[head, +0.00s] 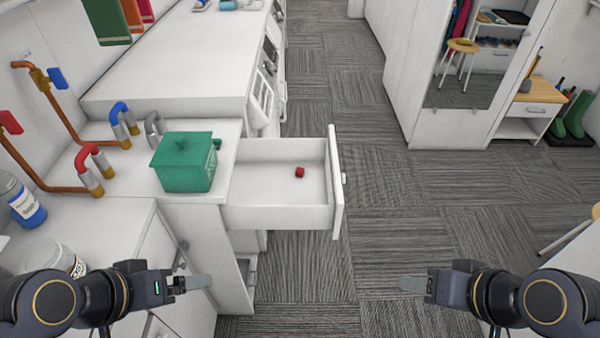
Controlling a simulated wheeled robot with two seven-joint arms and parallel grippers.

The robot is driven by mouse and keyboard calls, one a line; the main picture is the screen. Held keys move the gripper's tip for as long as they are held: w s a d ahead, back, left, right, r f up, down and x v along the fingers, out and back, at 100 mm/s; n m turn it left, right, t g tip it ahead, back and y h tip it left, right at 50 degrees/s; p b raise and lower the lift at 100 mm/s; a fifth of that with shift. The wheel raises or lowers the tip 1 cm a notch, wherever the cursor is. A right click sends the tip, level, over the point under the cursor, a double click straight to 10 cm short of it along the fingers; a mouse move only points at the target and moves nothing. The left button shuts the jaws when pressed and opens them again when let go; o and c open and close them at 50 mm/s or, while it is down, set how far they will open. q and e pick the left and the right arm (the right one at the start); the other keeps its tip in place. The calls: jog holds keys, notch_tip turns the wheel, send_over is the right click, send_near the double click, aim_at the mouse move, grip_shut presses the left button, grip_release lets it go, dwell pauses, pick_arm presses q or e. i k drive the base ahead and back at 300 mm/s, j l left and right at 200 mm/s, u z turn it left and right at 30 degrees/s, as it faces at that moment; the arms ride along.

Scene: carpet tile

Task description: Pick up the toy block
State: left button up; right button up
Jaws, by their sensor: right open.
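A small red toy block (299,172) lies inside the pulled-out white drawer (280,217), on its floor toward the front panel. My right gripper (412,285) is at the lower right, over the carpet, open and empty, well apart from the drawer. My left gripper (198,282) is at the lower left, in front of the white cabinets and below the drawer in the picture. Its fingers show side-on, so I cannot tell whether they are apart. Nothing shows between them.
A green lidded box (184,168) stands on the counter left of the drawer. Copper pipes (50,98), a blue-labelled bottle (22,203) and a glass jar (58,262) are further left. The carpet floor (400,190) right of the drawer is clear. A mirrored wardrobe (455,85) stands beyond.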

aim_at(299, 171)
jog(key=i+u, duration=0.35)
jog(key=i+l+u, duration=0.1)
jog(key=u, duration=0.25)
jog(key=i+l+u, duration=0.2)
jog(key=i+u, duration=0.15)
